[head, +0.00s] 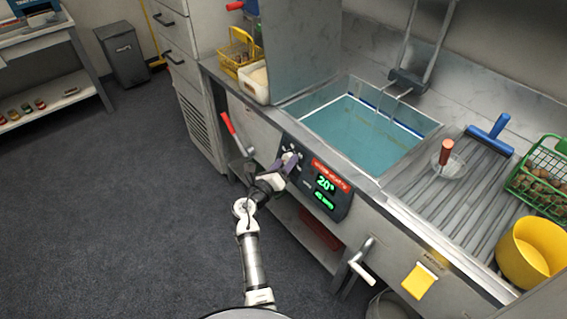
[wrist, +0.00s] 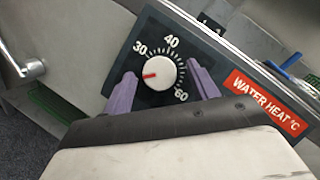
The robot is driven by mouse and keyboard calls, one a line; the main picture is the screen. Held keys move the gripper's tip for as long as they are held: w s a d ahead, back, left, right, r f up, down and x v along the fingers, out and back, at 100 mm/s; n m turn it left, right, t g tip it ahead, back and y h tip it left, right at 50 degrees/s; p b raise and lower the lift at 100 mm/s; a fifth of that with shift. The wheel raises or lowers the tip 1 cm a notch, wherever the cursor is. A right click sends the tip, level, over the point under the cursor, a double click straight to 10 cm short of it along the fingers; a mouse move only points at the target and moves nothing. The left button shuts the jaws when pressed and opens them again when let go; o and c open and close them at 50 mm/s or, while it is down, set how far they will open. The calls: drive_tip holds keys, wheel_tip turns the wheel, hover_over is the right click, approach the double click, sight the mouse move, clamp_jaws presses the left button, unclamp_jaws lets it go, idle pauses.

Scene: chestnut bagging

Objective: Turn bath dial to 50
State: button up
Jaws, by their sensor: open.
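The bath dial is a white round knob (wrist: 160,73) with a red pointer, on a black panel in the wrist view. The pointer faces left, below the 30 mark. Marks 30, 40 and 60 show; the 50 mark is hidden, apparently behind the right finger. My gripper (wrist: 160,71) is open, with one purple finger on each side of the knob; whether they touch it I cannot tell. In the head view my gripper (head: 286,165) is at the left of the control panel (head: 318,187) and partly covers the dial. The green display (head: 325,183) reads 20°.
The water bath (head: 360,130) lies behind the panel. A red-handled lever (head: 228,124) is to the left and a grey handle (head: 361,262) to the right. A yellow bucket (head: 533,252) and a green crate (head: 527,184) stand on the right counter. The floor in front is clear.

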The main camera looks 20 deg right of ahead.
drive_tip(key=c, duration=1)
drive_tip(key=shift+f+m+b, duration=0.15)
drive_tip(key=shift+m+b, duration=0.15)
drive_tip(key=shift+b, duration=0.15)
